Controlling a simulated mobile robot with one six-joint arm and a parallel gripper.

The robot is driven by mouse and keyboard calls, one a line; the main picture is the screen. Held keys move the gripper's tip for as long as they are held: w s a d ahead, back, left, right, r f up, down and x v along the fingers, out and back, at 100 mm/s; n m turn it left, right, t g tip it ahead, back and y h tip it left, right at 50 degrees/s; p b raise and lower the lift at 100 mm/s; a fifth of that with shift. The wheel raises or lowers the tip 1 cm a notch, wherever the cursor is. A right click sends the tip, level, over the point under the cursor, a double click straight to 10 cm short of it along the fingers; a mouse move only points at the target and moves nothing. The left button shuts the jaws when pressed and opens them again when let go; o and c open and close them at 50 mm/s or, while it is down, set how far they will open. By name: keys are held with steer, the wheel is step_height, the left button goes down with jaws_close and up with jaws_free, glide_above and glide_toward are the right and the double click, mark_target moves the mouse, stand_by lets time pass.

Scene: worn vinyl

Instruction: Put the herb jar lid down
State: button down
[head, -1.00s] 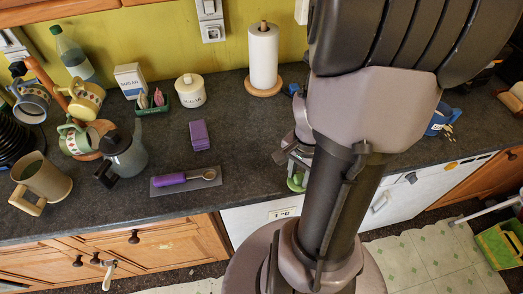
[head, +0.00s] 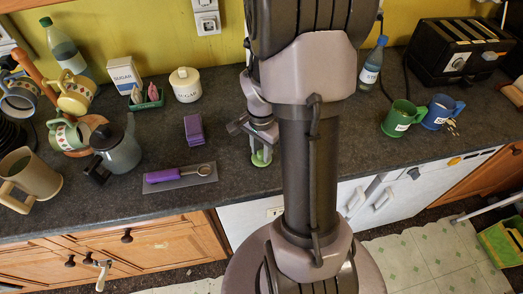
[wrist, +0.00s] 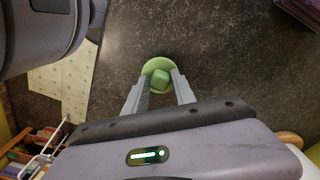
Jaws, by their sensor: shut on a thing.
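The herb jar lid (head: 262,158) is a green round disc with a raised square knob. My gripper (head: 261,148) is shut on its knob, left of my arm column in the head view. In the wrist view the lid (wrist: 158,65) sits between the two fingertips of my gripper (wrist: 161,78), with dark countertop behind it. I cannot tell whether the lid touches the counter or hangs just above it. No herb jar can be made out.
The dark counter (head: 225,135) is bare around the lid. To the left are a purple block (head: 194,130) and a purple-handled tool (head: 178,175). A green mug (head: 402,118) and a blue mug (head: 440,112) stand to the right. The counter's front edge is close.

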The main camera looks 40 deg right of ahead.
steer(key=c, duration=1)
jaws_free()
steer(key=shift+f, duration=0.1)
steer(key=shift+c, duration=0.2)
